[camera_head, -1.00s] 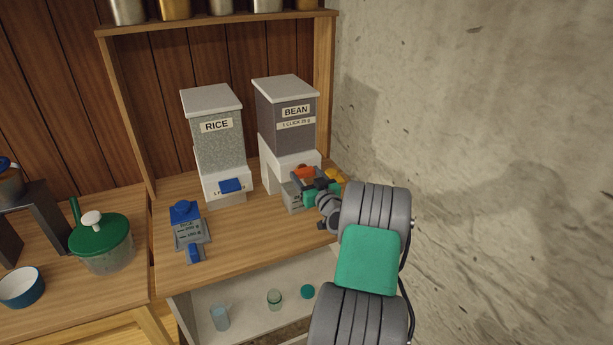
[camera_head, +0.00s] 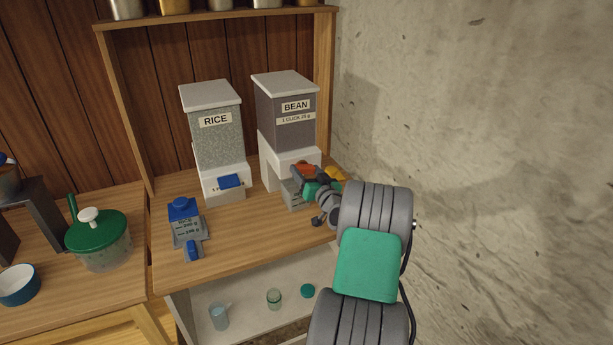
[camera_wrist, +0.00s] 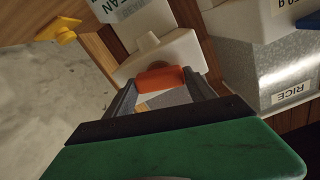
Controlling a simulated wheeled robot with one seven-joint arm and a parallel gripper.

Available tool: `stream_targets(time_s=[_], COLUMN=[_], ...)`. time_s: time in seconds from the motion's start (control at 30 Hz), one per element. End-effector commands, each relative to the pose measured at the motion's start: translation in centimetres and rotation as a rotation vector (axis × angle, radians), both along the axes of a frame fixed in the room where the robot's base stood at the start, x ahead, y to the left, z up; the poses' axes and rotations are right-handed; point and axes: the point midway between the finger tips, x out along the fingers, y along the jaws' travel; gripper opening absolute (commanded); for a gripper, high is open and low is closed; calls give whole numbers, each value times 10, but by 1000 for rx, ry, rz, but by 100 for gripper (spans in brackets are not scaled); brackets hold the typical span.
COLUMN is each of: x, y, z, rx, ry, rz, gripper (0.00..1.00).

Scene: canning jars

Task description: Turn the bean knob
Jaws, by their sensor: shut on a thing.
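The bean dispenser (camera_head: 285,125) stands on the wooden counter against the right side of the shelf frame, with a dark grey bin and a white base. Its orange bean knob (camera_head: 305,168) is on the front of the base, partly hidden by my gripper (camera_head: 308,176). In the wrist view the orange knob (camera_wrist: 161,79) sits between the two dark fingers of my gripper (camera_wrist: 162,88), in front of the white base (camera_wrist: 165,52). My gripper is shut on the knob. The wrist view is strongly tilted, with the labels upside down or slanted.
The rice dispenser (camera_head: 216,140) with a blue knob stands left. A grey container (camera_head: 291,195) is below the bean knob. A yellow object (camera_head: 336,173) lies right, near the concrete wall (camera_head: 480,150).

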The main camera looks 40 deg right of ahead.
Motion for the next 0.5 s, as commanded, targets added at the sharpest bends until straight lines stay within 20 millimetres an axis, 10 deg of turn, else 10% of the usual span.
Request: stream_targets(time_s=[0.5], x=[0], y=[-1], z=[-1], rx=[464], ry=[-138], rz=[-1], gripper=[23])
